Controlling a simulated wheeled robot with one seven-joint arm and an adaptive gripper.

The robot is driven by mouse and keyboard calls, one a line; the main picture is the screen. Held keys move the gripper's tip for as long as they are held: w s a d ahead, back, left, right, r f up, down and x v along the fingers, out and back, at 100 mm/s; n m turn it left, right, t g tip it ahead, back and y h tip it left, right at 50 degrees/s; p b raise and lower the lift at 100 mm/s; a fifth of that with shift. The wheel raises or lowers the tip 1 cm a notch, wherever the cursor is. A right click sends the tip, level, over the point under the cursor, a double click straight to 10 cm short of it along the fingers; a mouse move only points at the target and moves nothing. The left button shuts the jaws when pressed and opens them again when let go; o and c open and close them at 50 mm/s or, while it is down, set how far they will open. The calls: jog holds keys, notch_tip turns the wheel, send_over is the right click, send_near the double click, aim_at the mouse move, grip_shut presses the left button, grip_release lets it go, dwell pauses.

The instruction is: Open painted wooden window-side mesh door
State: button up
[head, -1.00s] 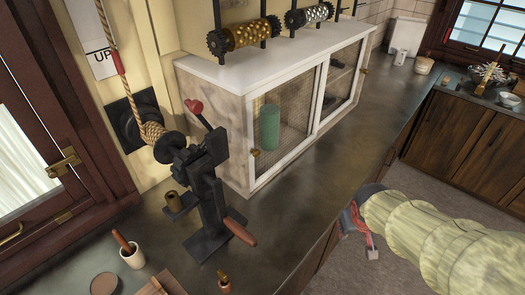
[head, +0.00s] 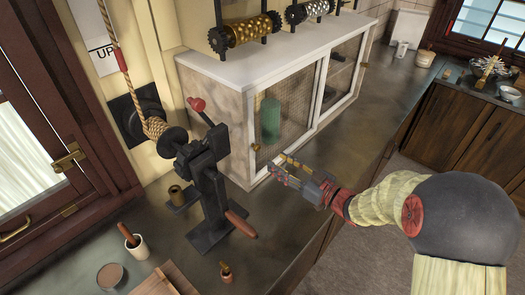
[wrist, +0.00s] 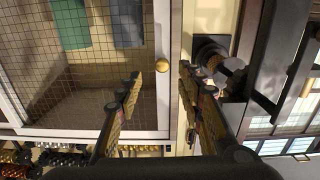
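The white-framed mesh door on the left of the cabinet appears closed in the head view (head: 282,110). Its small brass knob (head: 257,146) sits low on the left stile. In the wrist view the door's mesh (wrist: 85,70) fills the left, and the round knob (wrist: 162,67) stands on the white stile, in line with the gap between my fingertips. My gripper (head: 280,168) is in front of the door's lower left corner, apart from the knob. In the wrist view my gripper (wrist: 162,84) is open, with nothing between its fingers.
A dark iron crank stand (head: 212,190) with a red-tipped lever and wooden handle stands left of the door on the counter. A green cylinder (head: 270,119) is behind the mesh. Toothed rollers (head: 245,33) stand above the cabinet.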

aim_at(258, 148)
jog(key=shift+y, duration=0.3)
jog(key=x, duration=0.2)
jog(key=b+x, duration=0.1)
jog(key=x, duration=0.5)
jog(key=shift+s+r, duration=0.1)
jog(key=shift+r, duration=0.3)
jog(key=shift+c, duration=1)
jog(key=c, duration=0.8)
